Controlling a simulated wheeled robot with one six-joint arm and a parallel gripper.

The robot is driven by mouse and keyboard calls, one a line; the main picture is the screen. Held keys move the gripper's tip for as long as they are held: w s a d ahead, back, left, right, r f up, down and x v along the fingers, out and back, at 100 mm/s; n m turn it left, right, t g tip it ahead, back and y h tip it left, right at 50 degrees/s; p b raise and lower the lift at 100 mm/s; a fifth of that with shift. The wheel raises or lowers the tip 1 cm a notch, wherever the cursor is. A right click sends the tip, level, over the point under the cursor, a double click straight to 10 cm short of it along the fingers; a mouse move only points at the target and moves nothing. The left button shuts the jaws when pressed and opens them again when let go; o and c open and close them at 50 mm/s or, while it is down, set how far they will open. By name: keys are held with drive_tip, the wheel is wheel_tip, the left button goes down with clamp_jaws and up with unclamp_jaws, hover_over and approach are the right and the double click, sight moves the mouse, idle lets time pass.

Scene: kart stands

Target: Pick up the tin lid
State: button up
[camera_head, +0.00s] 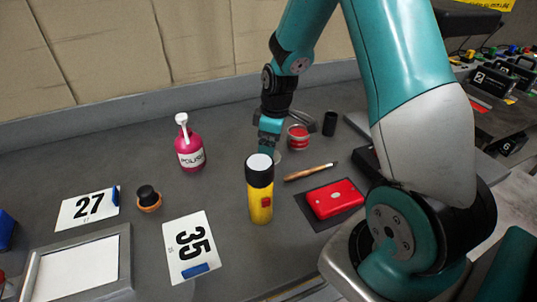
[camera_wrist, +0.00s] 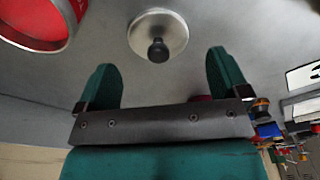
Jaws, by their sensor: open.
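The tin lid (camera_wrist: 172,28) is a round silver disc with a black knob, lying on the grey bench top. In the wrist view it sits just beyond my fingertips, roughly centred between them and apart from both. My gripper (camera_wrist: 162,68) is open, with its two green fingers spread and nothing between them. In the head view my gripper (camera_head: 267,148) points down close to the bench, behind the yellow torch. Only a pale edge of the lid (camera_head: 278,157) shows there; the gripper and torch hide the rest.
A red-filled tin (camera_head: 298,138) stands close behind the lid. A yellow torch (camera_head: 260,200) stands upright in front. A pink bottle (camera_head: 189,148) is left; a wooden-handled tool (camera_head: 310,172), red box (camera_head: 334,199) and black cylinder (camera_head: 330,123) are right. Bench between bottle and torch is clear.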

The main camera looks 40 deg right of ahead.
drive_tip(key=f, duration=0.3)
drive_tip(key=shift+w+f, duration=0.2)
drive_tip(key=shift+f, duration=0.05)
drive_tip(key=c, duration=0.9)
